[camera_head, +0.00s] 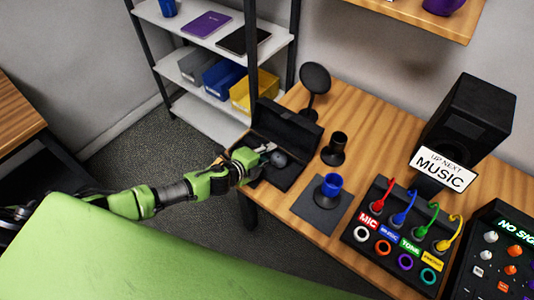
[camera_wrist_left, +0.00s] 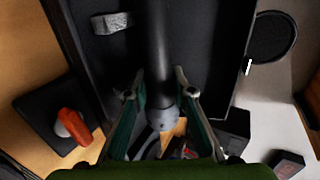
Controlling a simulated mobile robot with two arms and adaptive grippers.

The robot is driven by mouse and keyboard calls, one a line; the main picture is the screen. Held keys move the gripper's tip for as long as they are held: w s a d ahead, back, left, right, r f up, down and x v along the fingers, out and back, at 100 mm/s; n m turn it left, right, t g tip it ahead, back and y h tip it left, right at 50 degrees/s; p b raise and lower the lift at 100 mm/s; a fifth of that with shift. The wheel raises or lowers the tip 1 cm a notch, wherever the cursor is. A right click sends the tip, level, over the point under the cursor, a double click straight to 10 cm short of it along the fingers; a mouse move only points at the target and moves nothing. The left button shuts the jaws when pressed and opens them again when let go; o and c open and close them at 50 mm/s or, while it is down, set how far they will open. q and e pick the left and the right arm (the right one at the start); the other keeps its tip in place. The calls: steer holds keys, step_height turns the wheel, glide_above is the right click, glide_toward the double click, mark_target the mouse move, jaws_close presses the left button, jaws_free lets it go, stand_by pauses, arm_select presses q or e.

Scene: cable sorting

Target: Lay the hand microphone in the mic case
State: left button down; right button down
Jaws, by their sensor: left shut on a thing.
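The mic case (camera_head: 284,127) is a black box with its lid open, at the left edge of the wooden desk. My left gripper (camera_head: 266,155) is at the case and shut on the hand microphone. The microphone's round grey head (camera_head: 279,159) shows by the fingertips in the head view. In the left wrist view, the dark microphone handle (camera_wrist_left: 157,50) runs up from between the fingers of my left gripper (camera_wrist_left: 160,100), over the dark case interior (camera_wrist_left: 205,40). I cannot tell whether the microphone touches the case floor. My right gripper is not in view.
A round black disc on a stand (camera_head: 315,79) is behind the case. A black holder (camera_head: 335,148) and a blue cup on a dark pad (camera_head: 320,212) stand to its right. A cable board (camera_head: 392,240) and a speaker (camera_head: 468,120) are farther right. Shelves with bins stand behind.

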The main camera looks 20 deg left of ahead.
arm_select(q)
steer(key=shift+s+f, duration=0.55)
steer(key=shift+f, duration=0.3)
steer(key=c, duration=1.6)
jaws_free()
steer(key=shift+c, duration=0.2)
steer(key=shift+f, duration=0.1)
steer(key=shift+w+r+p, duration=0.15)
steer(key=shift+r+p, duration=0.45)
steer(key=shift+p, duration=0.05)
steer(key=shift+w+r+p, duration=0.15)
steer(key=shift+r+p, duration=0.4)
steer(key=shift+p, duration=0.05)
step_height(320, 180, up, 2)
steer(key=shift+r+p, duration=0.15)
steer(key=shift+p, duration=0.8)
step_height(320, 180, up, 4)
steer(key=p, duration=0.3)
steer(key=shift+w+p, duration=0.1)
steer(key=shift+p, duration=0.2)
